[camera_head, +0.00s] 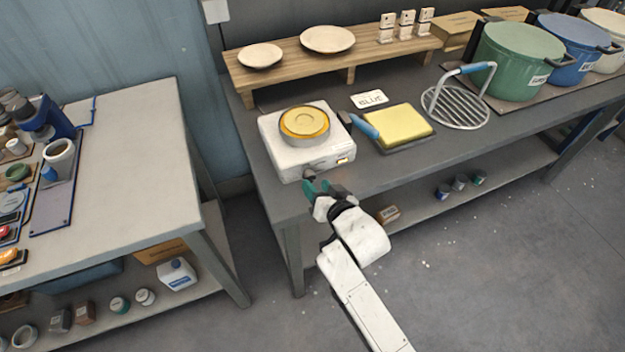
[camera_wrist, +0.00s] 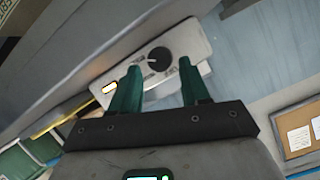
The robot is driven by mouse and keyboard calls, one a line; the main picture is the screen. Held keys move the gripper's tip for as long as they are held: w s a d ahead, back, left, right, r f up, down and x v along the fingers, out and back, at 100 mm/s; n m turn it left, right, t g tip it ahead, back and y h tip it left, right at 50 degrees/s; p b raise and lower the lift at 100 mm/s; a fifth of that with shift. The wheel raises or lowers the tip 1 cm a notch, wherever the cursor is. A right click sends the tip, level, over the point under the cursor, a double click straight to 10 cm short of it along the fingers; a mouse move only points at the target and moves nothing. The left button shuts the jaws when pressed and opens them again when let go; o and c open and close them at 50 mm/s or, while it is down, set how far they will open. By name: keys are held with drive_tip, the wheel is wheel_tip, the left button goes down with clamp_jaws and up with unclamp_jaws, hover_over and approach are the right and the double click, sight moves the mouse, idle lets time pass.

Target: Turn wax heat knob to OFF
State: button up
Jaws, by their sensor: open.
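The wax heater (camera_head: 304,155) is a white box on the dark bench, with a round dish of yellow wax (camera_head: 304,122) on top. Its dark round heat knob (camera_wrist: 159,59) is on the front face and carries a white pointer line. The knob's dial lettering is too small to read. My gripper (camera_head: 318,188) has green fingers and is open just in front of the heater's front face. In the wrist view, my gripper (camera_wrist: 158,76) points at the panel with the knob between its fingertips in the picture. I cannot tell whether the fingers touch it.
A lit yellow indicator (camera_wrist: 110,88) is on the heater panel. A pale table (camera_head: 130,150) is at left. The floor in front is mostly clear.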

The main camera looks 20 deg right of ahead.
sight(311, 180)
drive_tip(key=shift+x, duration=1.95)
drive_tip(key=c, duration=0.7)
